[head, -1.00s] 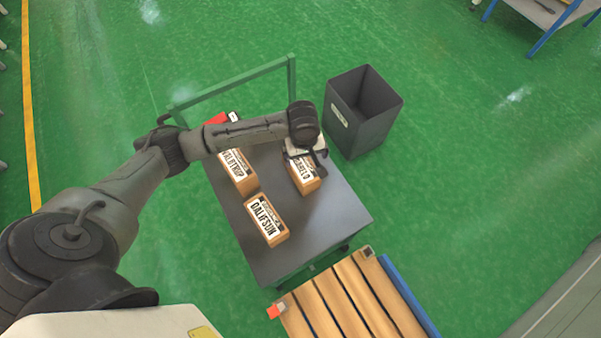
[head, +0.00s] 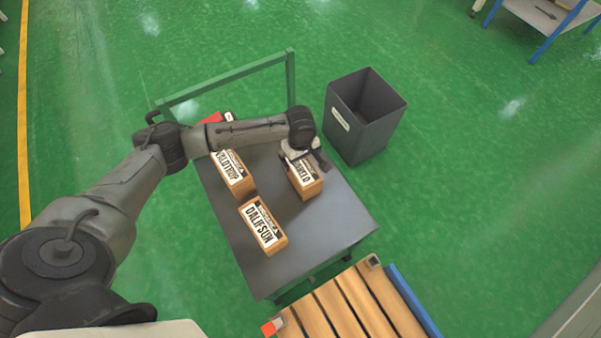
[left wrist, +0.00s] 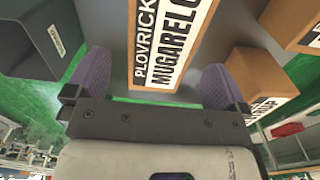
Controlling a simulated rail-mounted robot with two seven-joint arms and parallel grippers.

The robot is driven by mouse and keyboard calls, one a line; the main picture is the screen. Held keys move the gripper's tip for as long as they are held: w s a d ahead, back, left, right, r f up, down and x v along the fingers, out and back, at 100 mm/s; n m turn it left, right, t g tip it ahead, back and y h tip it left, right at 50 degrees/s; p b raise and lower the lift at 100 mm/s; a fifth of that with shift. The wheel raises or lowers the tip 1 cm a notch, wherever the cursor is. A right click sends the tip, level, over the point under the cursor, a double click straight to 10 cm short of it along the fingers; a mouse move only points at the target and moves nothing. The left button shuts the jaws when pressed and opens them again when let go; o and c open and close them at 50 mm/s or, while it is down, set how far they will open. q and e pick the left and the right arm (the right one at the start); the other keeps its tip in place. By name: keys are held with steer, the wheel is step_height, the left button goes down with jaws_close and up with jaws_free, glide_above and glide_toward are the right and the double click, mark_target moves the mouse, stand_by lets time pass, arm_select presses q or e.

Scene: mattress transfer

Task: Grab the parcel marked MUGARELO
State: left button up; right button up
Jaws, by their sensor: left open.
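The parcel marked MUGARELO (head: 307,184) is a brown box with a black-and-white label, lying on the grey cart top. In the left wrist view its label (left wrist: 168,42) reads PLOVRICK MUGARELO. My left gripper (head: 303,160) is over the far end of this parcel and hides part of the label. In the left wrist view the purple fingers of my left gripper (left wrist: 157,85) are apart, with the parcel showing between and beyond them. I cannot tell whether they touch it. My right gripper is not in view.
The parcel marked DALIFSUN (head: 263,226) lies nearer on the grey cart (head: 325,225), and another brown parcel (head: 236,178) lies to the left. A red item (head: 211,119) is at the back. A dark bin (head: 375,137) stands right of the cart; a slatted wooden pallet (head: 347,306) is in front.

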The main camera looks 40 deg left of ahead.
mark_target(300, 165)
arm_select(q)
steer(key=shift+s+d+f+b, duration=0.15)
steer(key=shift+f+b, duration=1.2)
steer(key=shift+f, duration=1.35)
steer(key=c, duration=1.1)
steer(key=shift+r, duration=0.2)
